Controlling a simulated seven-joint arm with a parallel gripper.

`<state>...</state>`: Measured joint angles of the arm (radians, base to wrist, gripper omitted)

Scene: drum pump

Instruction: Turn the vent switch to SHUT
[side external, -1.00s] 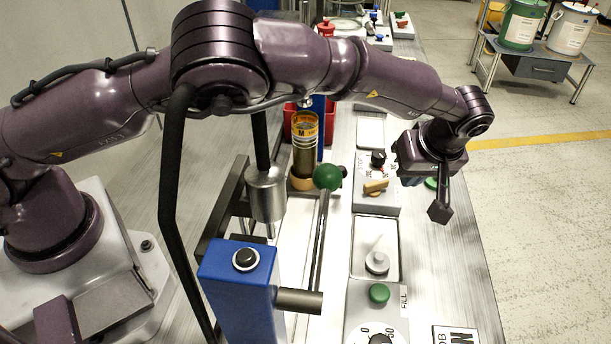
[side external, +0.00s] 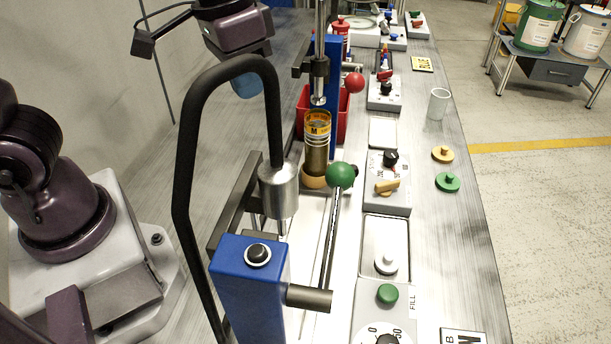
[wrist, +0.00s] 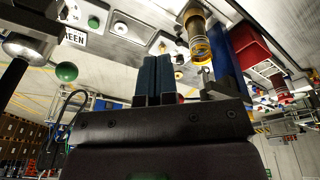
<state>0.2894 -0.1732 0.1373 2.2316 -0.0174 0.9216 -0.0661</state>
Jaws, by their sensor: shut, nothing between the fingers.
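My gripper (side external: 246,86) is at the upper left in the side view, above the table's left side behind the black hoop handle. In the wrist view its dark blue fingers (wrist: 152,80) are side by side, shut and empty. I cannot read a VENT or SHUT label. A grey control box (side external: 398,200) on the right row carries a black knob (side external: 391,158) and an orange-yellow turn switch (side external: 387,187), lying roughly crosswise. A further box (side external: 384,104) carries another black knob (side external: 386,88) and a red part. My gripper is well left of both boxes and touches neither.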

